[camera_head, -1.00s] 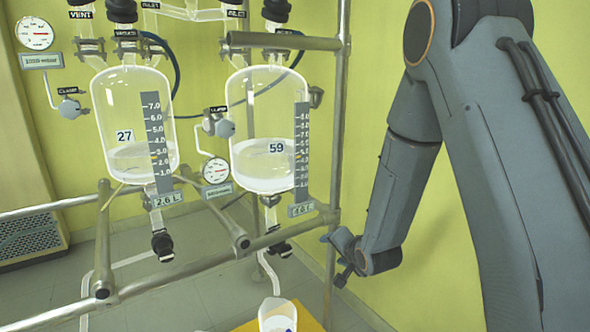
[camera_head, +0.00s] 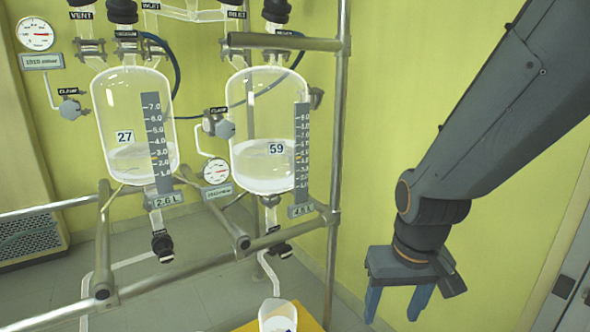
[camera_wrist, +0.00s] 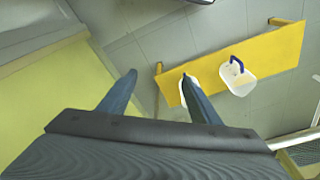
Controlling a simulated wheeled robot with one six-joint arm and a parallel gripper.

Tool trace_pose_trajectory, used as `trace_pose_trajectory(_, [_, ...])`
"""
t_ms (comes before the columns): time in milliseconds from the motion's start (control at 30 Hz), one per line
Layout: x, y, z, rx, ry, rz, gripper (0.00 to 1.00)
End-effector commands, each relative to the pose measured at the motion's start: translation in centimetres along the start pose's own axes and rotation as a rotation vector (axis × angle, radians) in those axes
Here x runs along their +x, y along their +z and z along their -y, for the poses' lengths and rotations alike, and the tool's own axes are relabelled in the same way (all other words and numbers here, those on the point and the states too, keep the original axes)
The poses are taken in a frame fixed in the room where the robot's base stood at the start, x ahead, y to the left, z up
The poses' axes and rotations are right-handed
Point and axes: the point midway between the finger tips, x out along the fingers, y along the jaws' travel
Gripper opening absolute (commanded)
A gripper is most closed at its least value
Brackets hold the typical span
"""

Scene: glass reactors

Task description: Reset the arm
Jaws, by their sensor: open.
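My gripper (camera_head: 395,303) is at the lower right of the head view, hanging from my arm with its two blue-grey fingers pointing down. The fingers are spread apart with nothing between them. In the wrist view my gripper (camera_wrist: 160,88) is also open and empty, above the floor and a yellow bench. It is to the right of the metal frame and touches nothing that I can see.
Two glass reactors, 27 (camera_head: 133,110) and 59 (camera_head: 262,115), hang in a metal pipe frame (camera_head: 338,150) at left. A yellow bench (camera_wrist: 280,55) below carries a white container with a blue handle (camera_wrist: 238,75). Another pale container is partly hidden by a finger. A yellow-green wall stands behind.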

Motion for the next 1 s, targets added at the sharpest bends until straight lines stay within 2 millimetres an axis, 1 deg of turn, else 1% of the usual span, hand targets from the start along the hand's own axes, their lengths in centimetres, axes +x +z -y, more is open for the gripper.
trace_pose_trajectory(33, [-0.7, 0.6, 0.5, -0.010, -0.005, 0.016, 0.57])
trace_pose_trajectory(333, [-4.5, 5.0, 3.0, -0.054, -0.032, 0.145, 0.57])
trace_pose_trajectory(733, [-7.0, 4.7, 1.4, -0.017, -0.014, 0.148, 0.57])
trace_pose_trajectory(1000, [-9.8, 4.9, -0.1, 0.018, 0.001, 0.152, 0.57])
